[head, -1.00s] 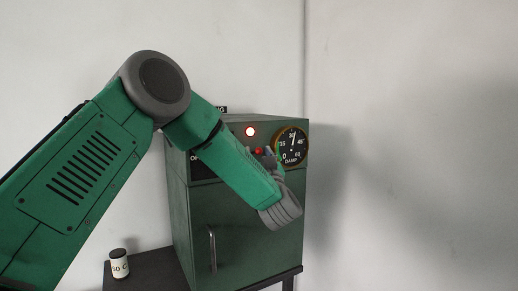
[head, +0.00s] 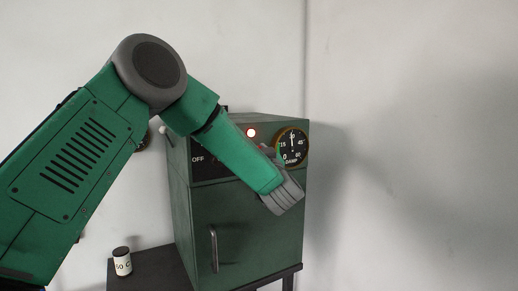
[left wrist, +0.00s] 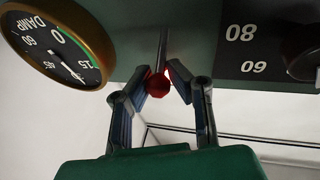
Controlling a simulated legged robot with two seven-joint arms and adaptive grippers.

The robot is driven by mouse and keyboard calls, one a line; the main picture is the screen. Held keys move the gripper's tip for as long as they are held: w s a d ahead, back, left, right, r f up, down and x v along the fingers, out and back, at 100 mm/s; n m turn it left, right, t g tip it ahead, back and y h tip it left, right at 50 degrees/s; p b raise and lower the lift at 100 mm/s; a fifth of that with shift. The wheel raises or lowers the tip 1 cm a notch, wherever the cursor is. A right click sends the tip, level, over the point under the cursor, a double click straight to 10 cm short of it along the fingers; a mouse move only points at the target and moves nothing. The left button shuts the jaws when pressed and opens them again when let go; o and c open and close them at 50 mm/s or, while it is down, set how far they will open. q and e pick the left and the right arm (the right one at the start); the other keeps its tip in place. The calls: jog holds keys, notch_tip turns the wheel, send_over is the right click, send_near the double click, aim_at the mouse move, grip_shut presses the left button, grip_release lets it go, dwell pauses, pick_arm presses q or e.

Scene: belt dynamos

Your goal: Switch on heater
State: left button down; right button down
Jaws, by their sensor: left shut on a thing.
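The heater is a green metal cabinet (head: 255,215) with a door handle (head: 213,248), a lit red lamp (head: 251,132) and a DAMP dial (head: 292,145) on its upper front. In the left wrist view a lever (left wrist: 162,48) ends in a red ball knob (left wrist: 157,85). My left gripper (left wrist: 159,78) is shut on this lever, a finger on each side of the red knob. In the head view my left forearm crosses the cabinet front and hides the knob. The OFF mark (head: 198,159) shows left of my forearm. My right gripper is not in view.
The cabinet stands on a dark table (head: 150,268), with a small labelled jar (head: 122,261) at its left. A dark control knob (left wrist: 302,52) beside a number scale shows in the left wrist view. Pale walls are behind; the space right of the cabinet is clear.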

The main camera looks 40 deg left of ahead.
pick_arm(q)
jog(key=c, duration=1.4)
grip_release()
jog(key=shift+w, duration=0.25)
jog(key=shift+s+d+f, duration=0.1)
jog(key=shift+s+d, duration=0.25)
jog(key=v, duration=1.1)
jog(key=shift+w+d+f, duration=0.1)
jog(key=shift+f, duration=0.1)
